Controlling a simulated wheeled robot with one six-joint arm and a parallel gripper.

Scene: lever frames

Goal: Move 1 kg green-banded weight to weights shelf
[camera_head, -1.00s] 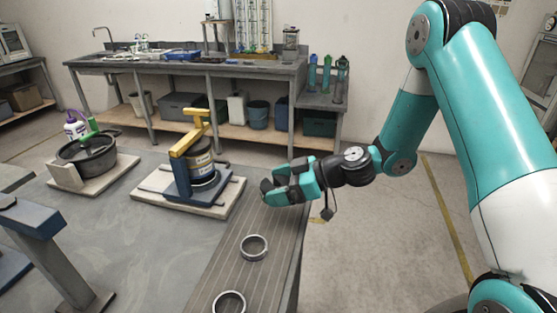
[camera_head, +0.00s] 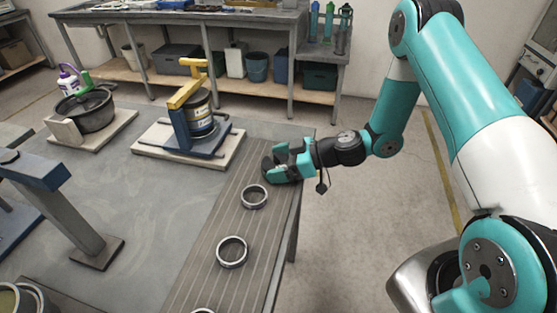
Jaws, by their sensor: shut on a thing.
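My gripper (camera_head: 270,172) hangs over the far end of a grey ribbed strip (camera_head: 218,215), just behind the farthest ring-shaped holder (camera_head: 254,197). Its fingers point left. No label marks the weights shelf; the ribbed strip carries a row of pale-rimmed rings, including a nearer one (camera_head: 232,252).
A blue lever frame (camera_head: 182,127) with a yellow arm and a can stands left of my gripper. A dark pan (camera_head: 84,113) is farther left. Another blue-topped frame (camera_head: 40,168) stands at the near left. The grey table middle is clear. A workbench (camera_head: 190,15) lines the wall.

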